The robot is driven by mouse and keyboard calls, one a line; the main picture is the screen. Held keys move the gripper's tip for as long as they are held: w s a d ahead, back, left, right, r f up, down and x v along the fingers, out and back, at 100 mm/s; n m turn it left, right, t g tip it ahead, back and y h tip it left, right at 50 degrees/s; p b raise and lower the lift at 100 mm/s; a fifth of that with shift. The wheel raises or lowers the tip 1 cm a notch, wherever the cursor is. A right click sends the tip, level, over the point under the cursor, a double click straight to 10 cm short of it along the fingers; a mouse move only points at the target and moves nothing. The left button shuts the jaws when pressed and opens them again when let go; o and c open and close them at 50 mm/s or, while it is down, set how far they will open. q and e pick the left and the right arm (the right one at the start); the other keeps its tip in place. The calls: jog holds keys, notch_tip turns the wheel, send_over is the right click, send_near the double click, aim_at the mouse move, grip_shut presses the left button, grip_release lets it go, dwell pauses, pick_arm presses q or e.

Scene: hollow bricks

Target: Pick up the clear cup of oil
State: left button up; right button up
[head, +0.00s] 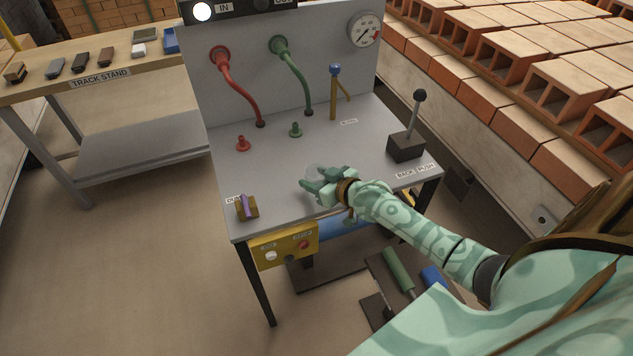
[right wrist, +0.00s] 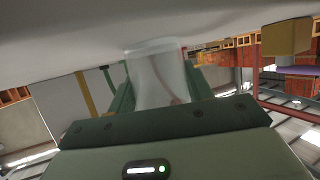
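The clear cup (right wrist: 155,72) stands between the two green fingers of my right gripper in the right wrist view. It fills most of the gap, and I cannot tell whether both fingers press on it. In the head view the cup (head: 316,170) is a faint see-through shape at the fingertips of my right gripper (head: 322,181), low over the grey bench top (head: 275,185). I cannot tell whether it touches the bench, and any oil in it is too faint to make out. My left gripper is not in view.
The bench top around the gripper is clear.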

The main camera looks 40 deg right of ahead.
jog(key=shift+c, duration=1.3)
